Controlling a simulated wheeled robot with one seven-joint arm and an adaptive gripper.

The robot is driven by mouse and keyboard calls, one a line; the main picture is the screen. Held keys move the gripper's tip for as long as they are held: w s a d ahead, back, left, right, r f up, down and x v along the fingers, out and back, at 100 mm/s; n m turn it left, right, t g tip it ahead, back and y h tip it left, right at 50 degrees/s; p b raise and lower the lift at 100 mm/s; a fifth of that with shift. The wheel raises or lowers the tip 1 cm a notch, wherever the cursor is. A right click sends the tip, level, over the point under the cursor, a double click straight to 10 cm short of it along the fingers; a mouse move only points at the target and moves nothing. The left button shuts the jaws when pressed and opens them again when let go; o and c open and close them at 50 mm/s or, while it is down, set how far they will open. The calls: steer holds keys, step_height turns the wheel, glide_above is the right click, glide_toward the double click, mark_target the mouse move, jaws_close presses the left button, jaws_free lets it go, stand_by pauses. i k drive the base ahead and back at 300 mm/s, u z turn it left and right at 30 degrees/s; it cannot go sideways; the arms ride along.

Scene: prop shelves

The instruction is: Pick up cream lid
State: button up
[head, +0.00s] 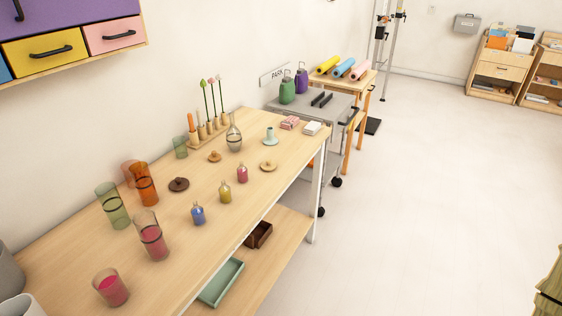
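A pale cream-tan round lid with a small knob (268,166) lies on the wooden table (225,205), toward its right edge. It looks the most like the cream lid. A more orange-tan knobbed lid (215,157) lies farther left, and a dark brown lid (179,184) lies nearer me. A small white box-like item (312,128) lies near the far right corner; I cannot tell whether it has a lid. My gripper is not in view.
Tall colored glasses (145,190) crowd the table's left. Open floor (420,220) lies to the right.

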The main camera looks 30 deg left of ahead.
mark_target(268, 165)
steer(key=i, duration=0.7)
steer(key=u, duration=1.75)
